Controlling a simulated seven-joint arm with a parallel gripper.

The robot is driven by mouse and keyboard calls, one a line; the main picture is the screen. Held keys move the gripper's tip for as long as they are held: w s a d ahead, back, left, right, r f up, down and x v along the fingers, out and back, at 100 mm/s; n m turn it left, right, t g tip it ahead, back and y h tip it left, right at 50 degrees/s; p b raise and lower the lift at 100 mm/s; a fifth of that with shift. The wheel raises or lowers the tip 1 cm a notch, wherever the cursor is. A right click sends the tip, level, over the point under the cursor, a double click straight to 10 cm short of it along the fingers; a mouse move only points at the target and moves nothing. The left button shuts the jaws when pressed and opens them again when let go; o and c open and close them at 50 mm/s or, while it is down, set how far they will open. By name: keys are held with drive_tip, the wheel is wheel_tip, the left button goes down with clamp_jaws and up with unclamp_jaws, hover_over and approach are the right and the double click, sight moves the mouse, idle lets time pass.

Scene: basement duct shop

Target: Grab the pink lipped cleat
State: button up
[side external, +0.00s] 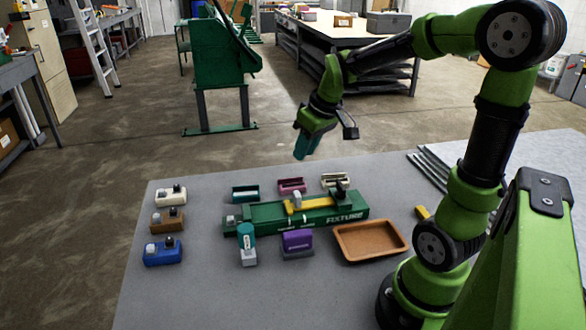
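The pink lipped cleat (292,186) is a small pink block with a raised rim and a darker recess. It sits on the grey table in the back row, between a teal lipped piece (245,193) and a cream one (336,180). Its front edge is close behind the green fixture. My gripper (304,150) hangs in the air above and behind the row, tilted downward and apart from the cleat. Its end shows teal, and from this angle I cannot tell whether the fingers are open or shut, or whether anything is between them.
The long green fixture (265,214) with a yellow bar stands in front of the cleat. A purple block (297,240), a teal-and-white piece (247,248) and an orange-brown tray (345,250) lie nearer. White, brown and blue blocks line the left. Metal rods (440,175) lie right.

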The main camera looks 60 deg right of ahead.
drive_tip(key=w+d+f+n, duration=0.2)
drive_tip(key=d+n, duration=0.2)
drive_tip(key=d, duration=0.1)
drive_tip(key=w+d+f+n, duration=0.2)
drive_tip(key=d+n, duration=0.1)
drive_tip(key=d, duration=0.2)
drive_tip(key=n, duration=0.6)
hover_over(292, 186)
drive_tip(key=d, duration=0.3)
wheel_tip(292, 186, down, 10)
drive_tip(key=shift+w+r, duration=0.1)
drive_tip(key=shift+r, duration=0.1)
drive_tip(key=shift+x, duration=2.65)
drive_tip(key=shift+a, duration=0.2)
clamp_jaws()
